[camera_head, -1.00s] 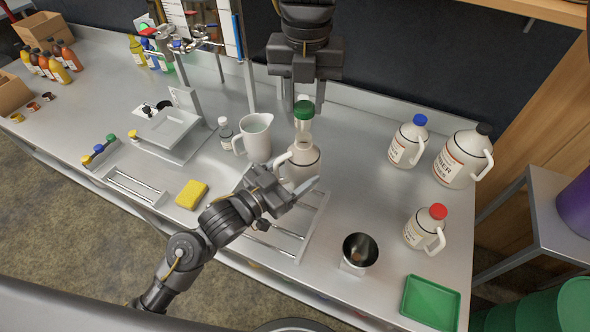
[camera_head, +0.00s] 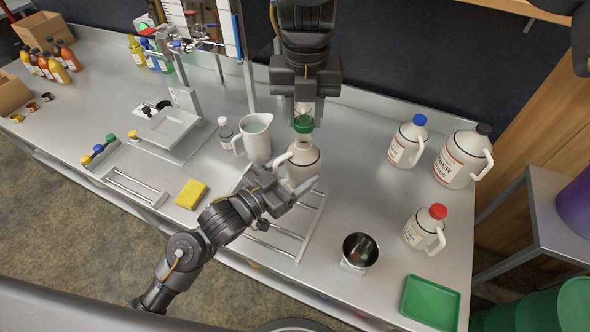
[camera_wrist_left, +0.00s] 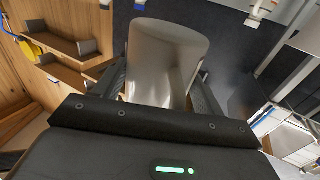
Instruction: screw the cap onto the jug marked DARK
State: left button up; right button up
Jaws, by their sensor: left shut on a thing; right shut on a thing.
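A cream jug (camera_head: 302,163) with no cap of its own stands on the counter in mid view; its marking cannot be read. My left gripper (camera_head: 291,190) is shut on its body from the front. In the left wrist view the jug body (camera_wrist_left: 165,58) fills the space between the fingers. My right gripper (camera_head: 304,108) comes down from above and is shut on a green cap (camera_head: 303,124). The cap is upright, right over the jug's neck.
Jugs with a blue cap (camera_head: 408,143), a black cap (camera_head: 462,158) and a red cap (camera_head: 426,230) stand to the right. A white pitcher (camera_head: 255,138) is close on the left.

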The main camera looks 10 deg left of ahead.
pick_arm(q)
jog(key=shift+r, duration=0.1)
pick_arm(e)
jog(key=shift+f, duration=0.35)
dwell(0.5)
jog(key=shift+f, duration=0.85)
jog(key=shift+f, duration=0.55)
